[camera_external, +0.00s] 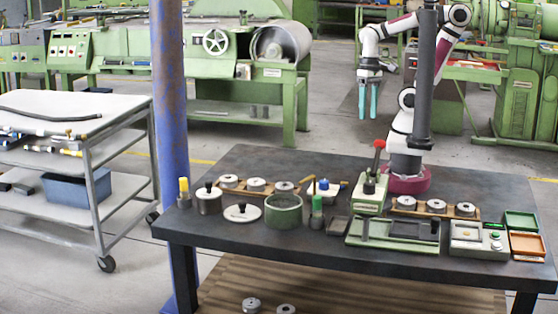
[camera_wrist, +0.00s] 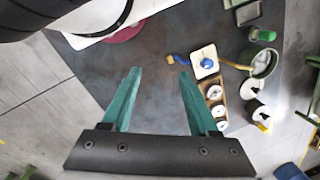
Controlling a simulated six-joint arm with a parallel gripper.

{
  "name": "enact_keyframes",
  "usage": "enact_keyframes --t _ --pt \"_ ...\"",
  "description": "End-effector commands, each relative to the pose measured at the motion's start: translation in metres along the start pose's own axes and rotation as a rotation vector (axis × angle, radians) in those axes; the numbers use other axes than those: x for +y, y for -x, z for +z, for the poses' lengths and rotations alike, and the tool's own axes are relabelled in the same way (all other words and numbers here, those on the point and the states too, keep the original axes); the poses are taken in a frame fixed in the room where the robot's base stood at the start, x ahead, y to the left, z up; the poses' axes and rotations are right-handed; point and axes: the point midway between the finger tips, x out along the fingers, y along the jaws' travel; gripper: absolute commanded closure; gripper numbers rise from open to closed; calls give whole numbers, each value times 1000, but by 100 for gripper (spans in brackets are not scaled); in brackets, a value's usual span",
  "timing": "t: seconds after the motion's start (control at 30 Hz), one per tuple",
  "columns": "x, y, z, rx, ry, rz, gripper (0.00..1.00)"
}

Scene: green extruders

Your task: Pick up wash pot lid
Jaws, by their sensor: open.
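A round white lid with a black knob (camera_external: 242,213) lies flat on the dark table, just left of an open green pot (camera_external: 284,212). In the wrist view the pot (camera_wrist: 264,62) is at the right, and a white round shape just below it (camera_wrist: 252,90) appears to be the lid. A small metal pot with a black-knobbed top (camera_external: 208,200) stands left of the lid. My gripper (camera_external: 367,112) has teal fingers pointing down, high beyond the table's back edge and far from the lid. In the wrist view my gripper (camera_wrist: 159,73) is open and empty.
A wooden rack of metal discs (camera_external: 256,187) lies behind the lid. A yellow-topped bottle (camera_external: 184,194) and a green bottle (camera_external: 317,213) stand nearby. A green press with a red knob (camera_external: 371,190) stands at centre right. A blue post (camera_external: 170,100) rises by the table's left end.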

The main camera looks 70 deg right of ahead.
Motion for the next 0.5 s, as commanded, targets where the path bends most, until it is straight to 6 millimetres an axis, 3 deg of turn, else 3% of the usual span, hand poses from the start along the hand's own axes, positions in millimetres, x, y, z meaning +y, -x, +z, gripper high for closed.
enact_keyframes --t 0.3,0.37,0.47,0.5 --pt "-1 1 -1 0 0 0 36" --pt "-9 8 -10 -2 -4 6 36" --pt "-51 33 -51 -3 -30 31 36" --pt "-80 42 -75 -1 -48 47 36"
